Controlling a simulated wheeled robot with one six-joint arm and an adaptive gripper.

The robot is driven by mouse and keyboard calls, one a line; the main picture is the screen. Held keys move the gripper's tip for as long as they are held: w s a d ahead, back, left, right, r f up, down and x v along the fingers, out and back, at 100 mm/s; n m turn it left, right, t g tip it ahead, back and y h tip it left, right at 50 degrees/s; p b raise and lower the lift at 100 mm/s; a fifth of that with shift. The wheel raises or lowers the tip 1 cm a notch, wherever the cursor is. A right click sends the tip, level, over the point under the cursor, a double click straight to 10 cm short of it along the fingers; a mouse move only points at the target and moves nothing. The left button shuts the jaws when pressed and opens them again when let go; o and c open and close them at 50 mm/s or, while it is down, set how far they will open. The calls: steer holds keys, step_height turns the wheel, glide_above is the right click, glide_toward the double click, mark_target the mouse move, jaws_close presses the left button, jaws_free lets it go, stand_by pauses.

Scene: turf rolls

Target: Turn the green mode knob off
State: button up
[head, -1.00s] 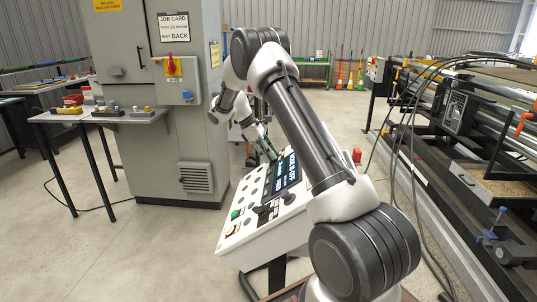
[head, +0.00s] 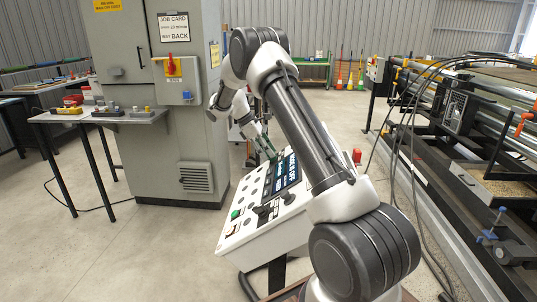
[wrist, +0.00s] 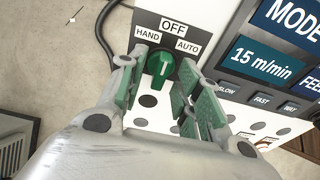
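The green mode knob (wrist: 159,68) sits on a black plate on the console, with HAND, OFF (wrist: 173,27) and AUTO labels above it. Its white mark points up, roughly towards OFF. My gripper (wrist: 162,62) is open, with one green-padded finger on each side of the knob. I see gaps between the pads and the knob, so it is not clamped; whether a pad touches it lower down I cannot tell. In the head view my gripper (head: 267,150) is at the far end of the console (head: 240,226), and the knob is not discernible there.
The console's display (wrist: 265,62) is right of the knob, with SLOW, FAST and WAY labels below. A grey cabinet (head: 150,150) and a small table (head: 100,117) stand left. Machinery with hanging cables (head: 398,130) stands right. Open floor lies at front left.

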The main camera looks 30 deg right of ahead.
steer(key=v, duration=1.1)
